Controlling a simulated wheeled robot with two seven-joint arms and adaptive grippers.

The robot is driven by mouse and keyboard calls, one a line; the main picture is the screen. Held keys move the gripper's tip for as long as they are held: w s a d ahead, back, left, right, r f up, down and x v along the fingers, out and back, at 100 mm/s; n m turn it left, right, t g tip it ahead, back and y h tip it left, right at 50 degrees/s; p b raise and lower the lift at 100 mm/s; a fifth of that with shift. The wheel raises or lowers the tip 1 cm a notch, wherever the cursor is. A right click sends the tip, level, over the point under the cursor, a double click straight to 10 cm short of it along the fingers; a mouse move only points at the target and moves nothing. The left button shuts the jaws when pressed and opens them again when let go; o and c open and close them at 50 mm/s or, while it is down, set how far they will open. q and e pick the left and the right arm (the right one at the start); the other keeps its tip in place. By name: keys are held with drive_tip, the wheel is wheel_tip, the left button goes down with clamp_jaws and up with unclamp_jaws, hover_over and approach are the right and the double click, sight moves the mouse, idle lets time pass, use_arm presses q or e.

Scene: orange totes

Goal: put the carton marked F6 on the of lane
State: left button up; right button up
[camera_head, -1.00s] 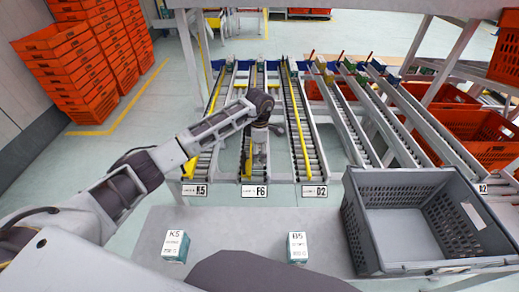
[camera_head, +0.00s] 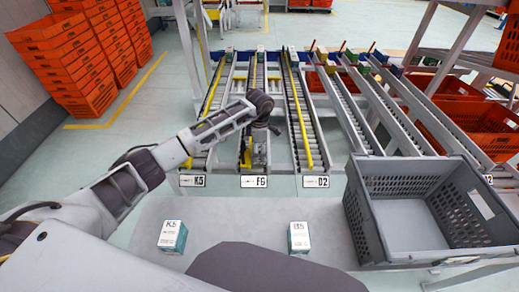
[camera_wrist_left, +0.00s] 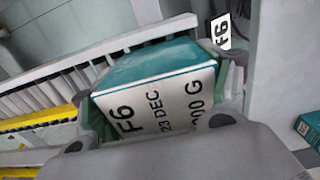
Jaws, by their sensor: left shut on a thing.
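The carton marked F6 (camera_wrist_left: 150,95) is teal and white and fills the middle of the left wrist view, tilted in the picture. My left gripper (camera_head: 260,145) is shut on it, above the near part of the middle roller lane (camera_head: 259,92). In the head view the hand hides the carton. That lane's front label reads F6 (camera_head: 255,181); the label also shows in the left wrist view (camera_wrist_left: 221,31). Rollers and a yellow rail lie beside the carton there. I cannot tell whether the carton touches the rollers. My right gripper is not in view.
Cartons marked K5 (camera_head: 172,236) and B5 (camera_head: 299,237) stand on the grey table (camera_head: 235,215). A grey crate (camera_head: 372,235) stands at right. Lanes labelled K5 (camera_head: 192,181) and D2 (camera_head: 316,181) flank the middle lane. Orange totes (camera_head: 62,60) are stacked at left.

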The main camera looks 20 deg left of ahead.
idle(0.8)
use_arm(q)
drive_tip(key=o, duration=1.7)
drive_tip(key=shift+o, duration=0.2)
drive_tip(key=shift+r, duration=0.1)
drive_tip(key=shift+r, duration=5.9)
